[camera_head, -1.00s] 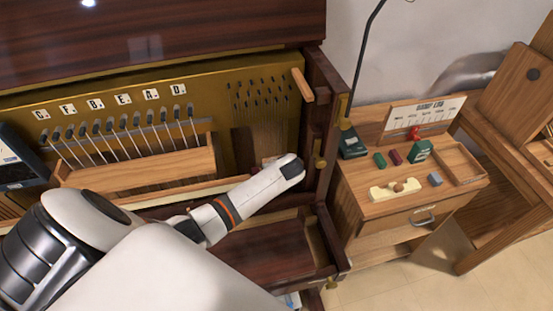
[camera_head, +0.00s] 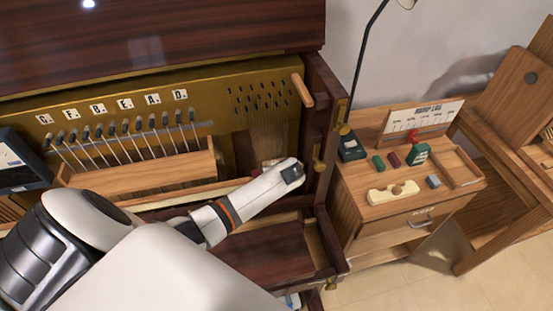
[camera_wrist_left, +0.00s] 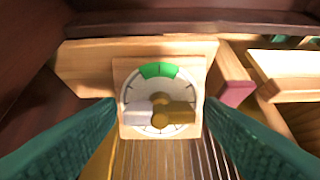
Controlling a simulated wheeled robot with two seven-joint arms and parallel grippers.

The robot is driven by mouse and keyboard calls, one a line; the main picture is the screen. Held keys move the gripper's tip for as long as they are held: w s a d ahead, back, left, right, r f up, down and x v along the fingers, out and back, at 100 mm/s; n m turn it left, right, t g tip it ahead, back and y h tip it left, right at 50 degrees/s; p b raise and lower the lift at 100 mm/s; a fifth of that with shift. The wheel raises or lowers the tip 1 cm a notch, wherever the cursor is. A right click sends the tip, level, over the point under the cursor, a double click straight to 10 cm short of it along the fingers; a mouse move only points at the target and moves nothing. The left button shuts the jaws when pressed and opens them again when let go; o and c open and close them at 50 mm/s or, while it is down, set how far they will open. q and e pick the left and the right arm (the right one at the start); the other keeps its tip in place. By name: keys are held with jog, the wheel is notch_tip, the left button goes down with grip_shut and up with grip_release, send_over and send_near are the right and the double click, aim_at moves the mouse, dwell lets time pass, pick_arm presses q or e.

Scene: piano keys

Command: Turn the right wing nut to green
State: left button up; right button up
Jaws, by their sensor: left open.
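In the left wrist view, a brass wing nut (camera_wrist_left: 172,116) sits at the centre of a round white dial (camera_wrist_left: 133,90) on a square wooden plate (camera_wrist_left: 126,70). A green sector (camera_wrist_left: 158,70) is at the dial's top. The wings lie roughly sideways; the left one looks pale grey, the right one brass. My left gripper (camera_wrist_left: 160,108) is open, its teal-padded fingers on either side of the dial, with no visible grip on the nut. In the head view my left gripper (camera_head: 291,174) is at the piano's right end, and my arm hides the dial. My right gripper is not in view.
A wooden block with a reddish end (camera_wrist_left: 236,92) stands right of the dial, and strings run below it. In the head view, the piano's side post (camera_head: 330,130) is close right of the gripper. A wooden cabinet (camera_head: 375,210) with small items stands further right.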

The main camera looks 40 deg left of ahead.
pick_arm(q)
jog(key=c, duration=0.8)
jog(key=shift+o, duration=0.2)
jog(key=shift+r+m+p, duration=0.25)
jog(key=shift+m+p, duration=0.45)
jog(key=shift+p, duration=0.35)
jog(key=shift+m+p, duration=0.6)
jog(key=shift+m, duration=0.1)
jog(key=shift+f+m, duration=0.1)
jog(key=shift+m, duration=0.2)
jog(key=shift+f, duration=0.15)
